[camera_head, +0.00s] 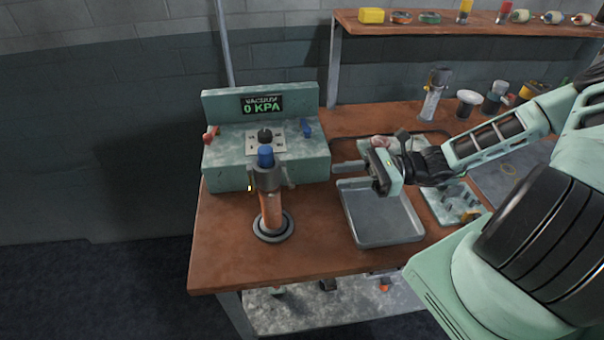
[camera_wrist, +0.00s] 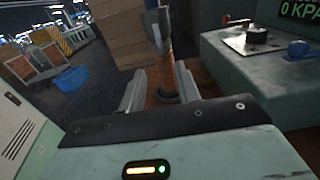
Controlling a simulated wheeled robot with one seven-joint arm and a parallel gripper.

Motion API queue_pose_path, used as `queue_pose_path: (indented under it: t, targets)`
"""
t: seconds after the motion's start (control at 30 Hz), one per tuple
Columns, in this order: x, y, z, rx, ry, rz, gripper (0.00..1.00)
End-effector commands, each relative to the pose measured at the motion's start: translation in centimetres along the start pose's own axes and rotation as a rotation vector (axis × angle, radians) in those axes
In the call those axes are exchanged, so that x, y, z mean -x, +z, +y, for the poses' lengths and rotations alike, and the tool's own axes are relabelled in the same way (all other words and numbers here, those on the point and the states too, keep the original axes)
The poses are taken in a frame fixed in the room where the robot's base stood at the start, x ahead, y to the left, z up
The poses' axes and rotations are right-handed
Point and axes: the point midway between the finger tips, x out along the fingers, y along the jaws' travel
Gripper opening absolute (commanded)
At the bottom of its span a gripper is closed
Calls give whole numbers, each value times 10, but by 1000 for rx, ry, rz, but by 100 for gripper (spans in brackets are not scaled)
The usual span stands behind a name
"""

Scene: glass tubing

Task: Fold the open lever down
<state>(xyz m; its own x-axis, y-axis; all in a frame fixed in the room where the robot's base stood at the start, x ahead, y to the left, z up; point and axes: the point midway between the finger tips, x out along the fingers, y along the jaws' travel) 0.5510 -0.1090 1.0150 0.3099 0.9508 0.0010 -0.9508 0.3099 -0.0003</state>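A pale green vacuum unit (camera_head: 230,178) stands at the back left of the table, its display reading "VACUUM 0 KPA". A red lever (camera_head: 211,134) sits at its left end and sticks up at a slant. I cannot tell for sure which lever counts as open. My gripper (camera_head: 337,168) is just right of the unit, below the blue lever, pointing left. In the wrist view its two fingers (camera_wrist: 160,82) are apart with nothing held between them.
A copper-coloured tube with a blue cap (camera_head: 270,210) stands on a round base before the unit. A grey metal tray (camera_head: 384,215) lies below my gripper. A green plate (camera_head: 440,203) is right of the tray. A shelf (camera_head: 430,28) runs along the back. The table's front left is clear.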

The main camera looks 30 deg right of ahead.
Motion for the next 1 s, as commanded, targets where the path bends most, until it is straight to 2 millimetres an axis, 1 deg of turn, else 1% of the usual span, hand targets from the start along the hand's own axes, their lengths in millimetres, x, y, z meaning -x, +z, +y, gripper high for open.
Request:
queue_pose_path:
  t: [0.03, 0.1, 0.3, 0.4, 0.5, 0.7, 0.93, 0.97, 1.0]
  targets:
    - [-12, 4, 1, -4, 3, -5, 33]
    - [-27, 4, 1, -2, 4, -6, 33]
    - [-66, 4, 1, -3, 2, -4, 33]
    - [-81, 3, 1, -1, 2, -2, 33]
    - [-91, 2, 0, 0, 1, -1, 33]
    - [-100, 0, 0, 0, -1, 1, 33]
    - [-100, 0, 0, 1, 0, 2, 33]
    - [-100, 0, 0, 1, 0, 2, 27]
    - [-100, 0, 0, 1, 0, 2, 16]
